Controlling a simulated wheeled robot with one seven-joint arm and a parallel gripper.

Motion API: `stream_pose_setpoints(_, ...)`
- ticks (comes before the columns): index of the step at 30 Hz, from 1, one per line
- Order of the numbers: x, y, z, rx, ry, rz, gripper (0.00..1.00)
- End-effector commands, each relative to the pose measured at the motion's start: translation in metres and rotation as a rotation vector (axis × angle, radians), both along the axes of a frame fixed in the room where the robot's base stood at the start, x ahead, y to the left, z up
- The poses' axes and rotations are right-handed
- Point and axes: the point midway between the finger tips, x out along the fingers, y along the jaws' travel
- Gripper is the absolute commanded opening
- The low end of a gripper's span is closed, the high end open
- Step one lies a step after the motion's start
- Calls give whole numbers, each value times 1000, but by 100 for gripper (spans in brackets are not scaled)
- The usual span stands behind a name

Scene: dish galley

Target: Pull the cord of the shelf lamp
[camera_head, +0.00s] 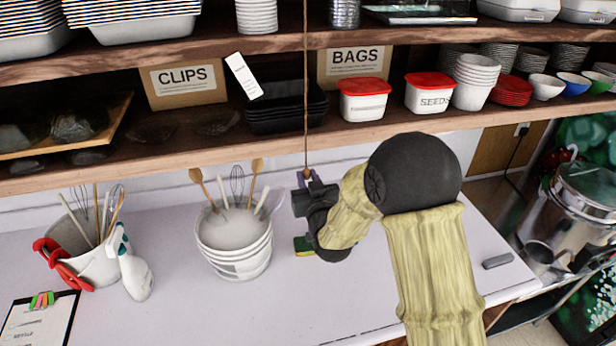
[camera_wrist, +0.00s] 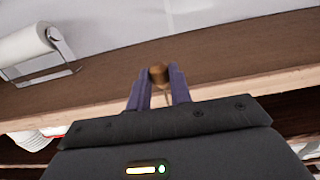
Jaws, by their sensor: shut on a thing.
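The lamp cord (camera_head: 306,80) hangs straight down in front of the shelves in the head view. Its wooden end knob (camera_head: 307,174) is at my gripper (camera_head: 304,180), below the lower shelf's front edge. In the wrist view the brown knob (camera_wrist: 159,75) sits between the two purple fingers of my gripper (camera_wrist: 159,82), which are shut on it. The lamp itself is not in view.
Red-lidded tubs (camera_head: 363,104) stand on the shelf near the cord. Counter right of my arm is mostly clear.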

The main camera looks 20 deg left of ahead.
Motion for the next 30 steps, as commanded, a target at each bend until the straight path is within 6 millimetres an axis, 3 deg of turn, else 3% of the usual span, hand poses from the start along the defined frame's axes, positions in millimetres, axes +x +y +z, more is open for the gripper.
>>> stream_pose_setpoints(9, 0, 0, -11, -1, 2, 0, 8)
stream_pose_setpoints(30, 0, 0, 3, -2, 3, 1, 8)
